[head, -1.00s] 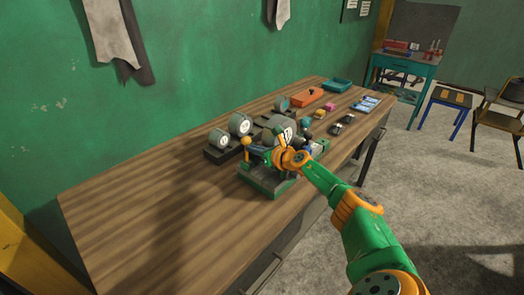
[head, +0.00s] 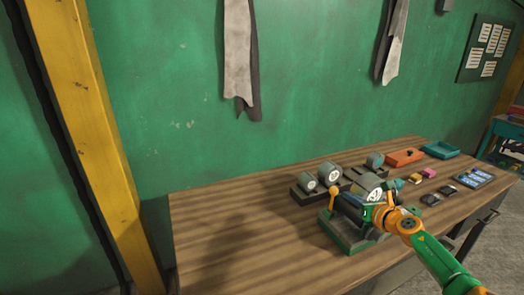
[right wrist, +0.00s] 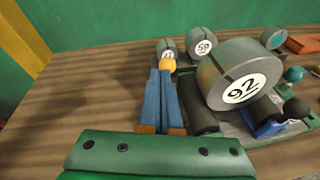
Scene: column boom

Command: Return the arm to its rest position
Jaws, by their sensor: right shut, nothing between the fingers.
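My right arm comes in from the lower right of the head view. Its right gripper (head: 349,198) is over the green-based device on the bench. In the right wrist view, the blue fingers of the right gripper (right wrist: 168,85) lie together with nothing between them. An orange ball knob (right wrist: 168,65) shows just beyond the fingertips; I cannot tell whether they touch it. The knob also shows in the head view (head: 333,188) on the device (head: 343,238). My left gripper is not in view.
Grey drums with number labels, one marked 92 (right wrist: 240,76), stand close to the right gripper. The wooden bench (head: 225,235) is bare at left. An orange tray (head: 405,157), a teal tray (head: 441,150) and small items lie at right. A green wall is behind.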

